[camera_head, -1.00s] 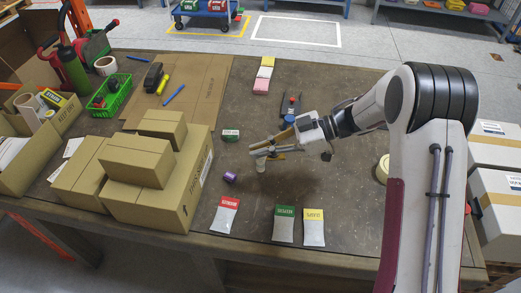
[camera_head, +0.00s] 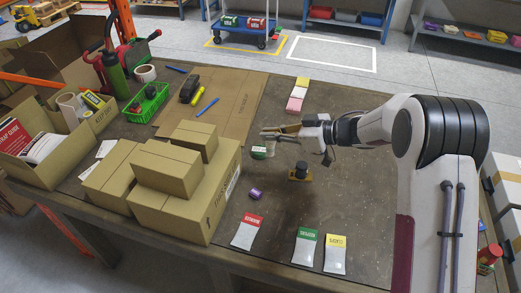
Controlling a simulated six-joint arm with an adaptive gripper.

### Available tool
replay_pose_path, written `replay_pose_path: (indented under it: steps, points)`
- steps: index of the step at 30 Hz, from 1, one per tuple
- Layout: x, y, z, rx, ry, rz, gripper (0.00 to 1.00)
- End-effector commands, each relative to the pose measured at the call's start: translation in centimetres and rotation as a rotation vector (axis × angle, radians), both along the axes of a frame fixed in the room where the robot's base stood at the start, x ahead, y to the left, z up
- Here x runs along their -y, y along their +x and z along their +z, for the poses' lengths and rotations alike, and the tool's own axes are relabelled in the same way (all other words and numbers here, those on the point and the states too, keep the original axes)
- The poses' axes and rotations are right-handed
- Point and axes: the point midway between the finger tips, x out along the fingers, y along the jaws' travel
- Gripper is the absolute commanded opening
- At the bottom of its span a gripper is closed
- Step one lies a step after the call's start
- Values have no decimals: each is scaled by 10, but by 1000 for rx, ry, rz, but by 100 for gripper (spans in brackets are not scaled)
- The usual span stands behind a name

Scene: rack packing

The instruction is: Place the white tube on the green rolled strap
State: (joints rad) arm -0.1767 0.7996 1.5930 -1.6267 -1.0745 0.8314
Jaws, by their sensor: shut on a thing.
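The green rolled strap (camera_head: 257,153) sits on the workbench near its middle, right of the stacked cartons, with a pale patch on it. My gripper (camera_head: 268,132) is directly above and slightly behind it in the picture, reaching in from the right, its fingers nearly level. It is shut on the white tube, which is small and hard to make out against the fingers and the strap. I cannot tell whether the tube touches the strap.
Stacked cartons (camera_head: 178,170) stand to the left. A purple roll (camera_head: 255,193), a black-knobbed piece on a yellow base (camera_head: 299,172) and red (camera_head: 247,230), green (camera_head: 305,246) and yellow (camera_head: 335,253) topped packets lie nearby. The right part of the bench is mostly clear.

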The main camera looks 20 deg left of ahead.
Motion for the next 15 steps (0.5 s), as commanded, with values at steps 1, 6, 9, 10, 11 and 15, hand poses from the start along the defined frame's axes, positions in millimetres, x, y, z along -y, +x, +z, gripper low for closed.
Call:
replay_pose_path:
  steps: [1,6,9,10,11,15]
  points:
    - [-8,9,3,2,0,-38,0]
    - [-27,40,10,-1,1,-179,0]
    - [-35,55,13,-2,1,-259,0]
    - [-37,58,13,-3,1,-280,0]
    - [-39,62,14,-4,1,-302,0]
    - [-46,76,15,-5,1,-392,0]
